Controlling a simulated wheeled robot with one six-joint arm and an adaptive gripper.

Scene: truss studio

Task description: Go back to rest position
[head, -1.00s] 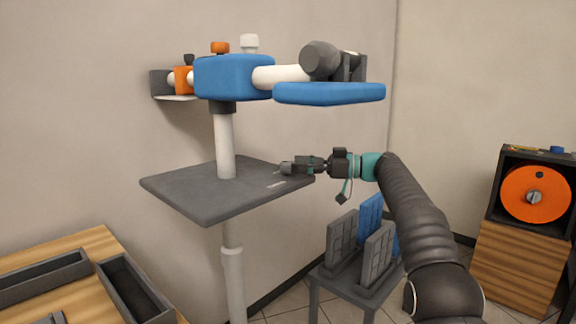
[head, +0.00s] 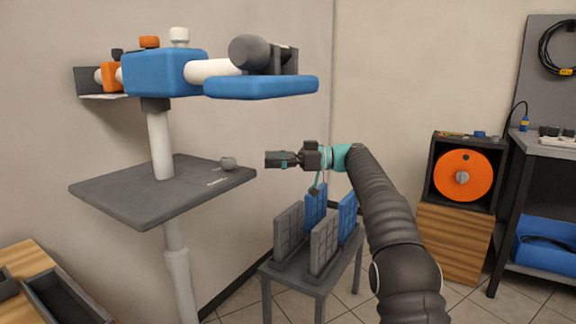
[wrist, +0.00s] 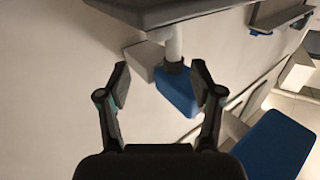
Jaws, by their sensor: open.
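My gripper (head: 270,159) is in the middle of the head view, pointing left, just off the right edge of a dark grey platform (head: 150,200). In the wrist view my gripper (wrist: 160,82) shows its two fingers spread with nothing between them. My dark arm reaches up from the lower right of the head view.
A blue clamp block (head: 165,72) and a blue plate (head: 262,87) hang above the platform on a white post (head: 160,145). Below my gripper stands a rack of grey and blue panels (head: 290,230). An orange reel (head: 463,175) and shelving (head: 530,200) are at right.

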